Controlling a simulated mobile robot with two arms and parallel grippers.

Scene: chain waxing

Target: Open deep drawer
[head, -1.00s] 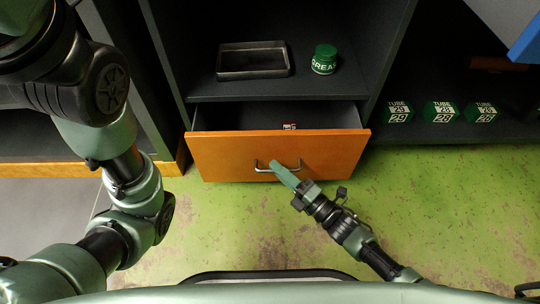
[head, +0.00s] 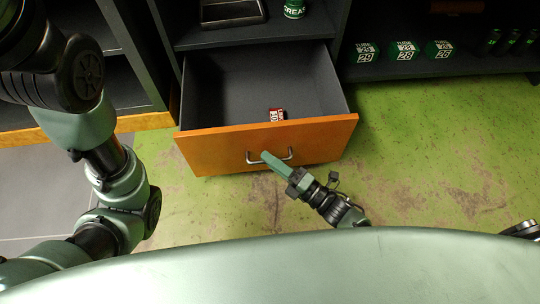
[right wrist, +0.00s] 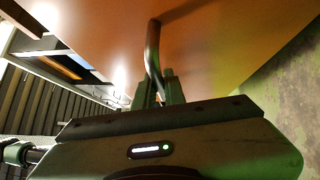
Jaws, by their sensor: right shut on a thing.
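The deep drawer (head: 215,150) has an orange front and a dark grey inside, and it stands well out of its cabinet in the head view. A small red and white box (head: 277,115) lies inside near the front. My right gripper (head: 268,157) is shut on the drawer's metal bar handle (head: 284,156). In the right wrist view the handle (right wrist: 153,55) runs between the fingers (right wrist: 158,88), close to the orange front. My left arm shows at the left of the head view, but its gripper is out of view.
A shelf above the drawer holds a dark metal tray (head: 233,12) and a green grease tub (head: 294,9). Green tube boxes (head: 403,50) stand on a low shelf to the right. The green floor (head: 430,150) right of the drawer is clear.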

